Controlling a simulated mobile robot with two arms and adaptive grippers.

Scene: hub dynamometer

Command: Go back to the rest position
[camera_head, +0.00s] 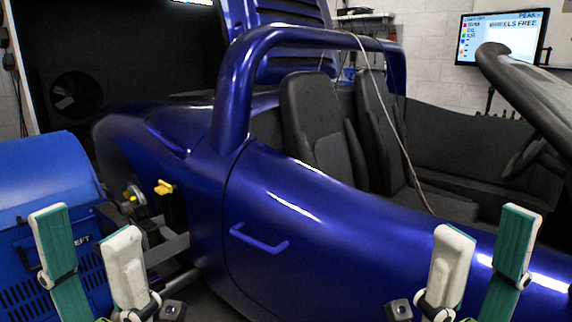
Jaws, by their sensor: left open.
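My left gripper (88,262) is at the bottom left, its two green and white fingers apart with nothing between them. It is in front of a blue dynamometer unit (45,190). My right gripper (480,260) is at the bottom right, in front of the blue car's side. Its fingers stand apart, and I see nothing held between them. Both grippers point upward in the picture. The blue car (300,225) fills the middle, with a door handle (258,240) on its side between the grippers.
A yellow part (165,187) shows in the open wheel area beside the blue unit. A thin cable (385,105) hangs into the cabin. A wall monitor (512,38) reads "WHEELS FREE".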

